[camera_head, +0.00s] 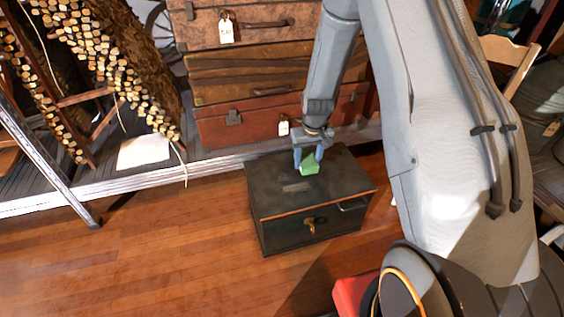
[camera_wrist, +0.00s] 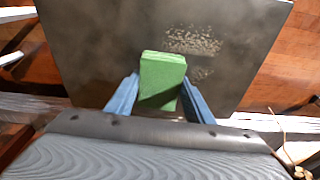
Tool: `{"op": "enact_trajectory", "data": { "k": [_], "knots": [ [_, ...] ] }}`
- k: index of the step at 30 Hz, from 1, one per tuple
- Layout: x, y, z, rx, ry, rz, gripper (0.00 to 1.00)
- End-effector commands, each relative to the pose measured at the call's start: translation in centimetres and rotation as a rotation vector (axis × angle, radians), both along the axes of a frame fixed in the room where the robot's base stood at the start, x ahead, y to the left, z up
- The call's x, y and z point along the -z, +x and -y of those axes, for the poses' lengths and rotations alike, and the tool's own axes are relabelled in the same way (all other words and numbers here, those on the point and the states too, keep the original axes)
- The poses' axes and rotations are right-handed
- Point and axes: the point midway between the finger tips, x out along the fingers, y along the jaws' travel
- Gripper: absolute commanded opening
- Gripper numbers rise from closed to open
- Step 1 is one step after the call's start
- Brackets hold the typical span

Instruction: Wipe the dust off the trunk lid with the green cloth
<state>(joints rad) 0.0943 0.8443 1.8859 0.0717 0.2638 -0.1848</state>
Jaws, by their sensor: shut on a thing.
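The dark trunk (camera_head: 278,205) stands on the wood floor in the head view, its lid closed, with a metal clasp on the front. Its lid (camera_wrist: 100,45) fills much of the wrist view. A pale speckled dust patch (camera_wrist: 192,41) lies on the lid, with a smaller, fainter patch below it; in the head view it is a light smear (camera_head: 297,187). My gripper (camera_head: 307,160) is shut on the folded green cloth (camera_head: 310,166), over the back part of the lid. The cloth (camera_wrist: 161,78) is between the blue fingers, beside the dust. I cannot tell whether it touches the lid.
Stacked old suitcases (camera_head: 252,65) with paper tags stand on a low platform behind the trunk. A rack of cut log ends and a white sheet (camera_head: 144,151) are at the left. A red object (camera_head: 352,296) is at the bottom, near my base. The wood floor (camera_head: 150,245) left of the trunk is clear.

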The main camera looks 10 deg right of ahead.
Motion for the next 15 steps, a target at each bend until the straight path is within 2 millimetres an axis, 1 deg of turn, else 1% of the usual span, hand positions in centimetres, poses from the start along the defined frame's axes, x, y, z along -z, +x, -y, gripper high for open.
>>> {"op": "enact_trajectory", "data": {
  "k": [1, 7, 12, 15],
  "knots": [
    [-0.8, -0.1, 0.0, -0.001, 0.0, 0.001, 0.27],
    [-2.5, 0.0, -0.1, -0.002, 0.0, 0.001, 0.27],
    [-3.4, 0.0, -0.1, -0.002, 0.0, 0.001, 0.27],
    [-3.6, 0.0, -0.1, -0.002, 0.0, 0.0, 0.27]
  ]
}}
